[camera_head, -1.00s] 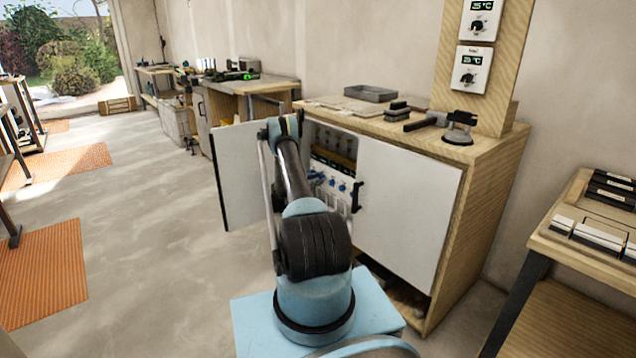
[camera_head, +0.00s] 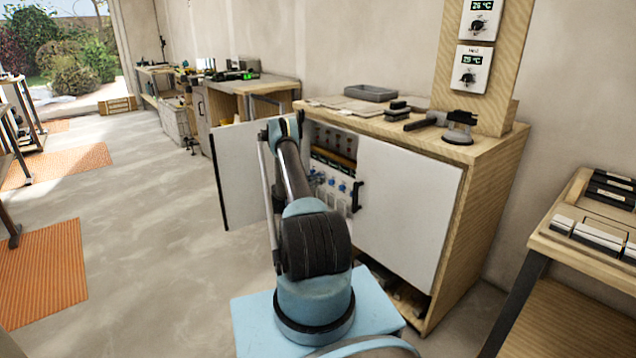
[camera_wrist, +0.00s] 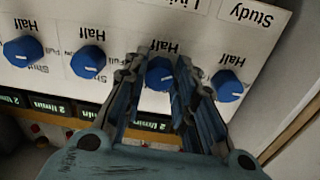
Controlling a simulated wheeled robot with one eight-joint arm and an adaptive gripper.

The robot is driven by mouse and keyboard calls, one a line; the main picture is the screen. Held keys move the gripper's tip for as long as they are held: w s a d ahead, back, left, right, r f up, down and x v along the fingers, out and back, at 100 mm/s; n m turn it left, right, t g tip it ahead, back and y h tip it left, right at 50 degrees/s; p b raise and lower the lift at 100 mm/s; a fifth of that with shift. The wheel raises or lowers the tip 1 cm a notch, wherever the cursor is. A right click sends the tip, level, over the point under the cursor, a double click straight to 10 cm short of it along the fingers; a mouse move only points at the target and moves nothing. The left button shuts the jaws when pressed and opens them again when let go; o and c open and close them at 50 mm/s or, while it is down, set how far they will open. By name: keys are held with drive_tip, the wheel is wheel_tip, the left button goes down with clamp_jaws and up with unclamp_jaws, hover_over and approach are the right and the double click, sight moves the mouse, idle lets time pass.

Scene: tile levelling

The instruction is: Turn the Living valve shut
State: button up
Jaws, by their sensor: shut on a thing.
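A row of blue valve knobs sits on a white panel, upside down in the wrist view. My gripper (camera_wrist: 160,85) is shut on the third knob from the left, the Living valve (camera_wrist: 160,72), with one finger on each side of it. The partly cut-off label above it starts with "Livi". The knob's pointer is largely hidden between the fingers. The Study knob (camera_wrist: 228,84) is just to the right, apart from the fingers. In the head view the valves (camera_head: 343,187) show inside the open cabinet, and my arm hides the gripper.
Two more blue knobs (camera_wrist: 88,62) (camera_wrist: 24,50) are to the left, and green flow displays (camera_wrist: 50,104) run below. The cabinet's left door (camera_head: 245,175) stands open; the right door (camera_head: 405,210) covers its right side. A tray (camera_head: 370,93) and tools lie on top.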

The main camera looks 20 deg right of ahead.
drive_tip(key=n, duration=0.6)
drive_tip(key=shift+w+n, duration=0.1)
drive_tip(key=shift+n, duration=0.3)
drive_tip(key=m+y, duration=0.1)
drive_tip(key=m, duration=2.9)
drive_tip(key=shift+a+r, duration=0.1)
drive_tip(key=shift+a, duration=0.05)
idle(0.5)
idle(0.4)
drive_tip(key=o, duration=1.1)
drive_tip(key=shift+c, duration=0.2)
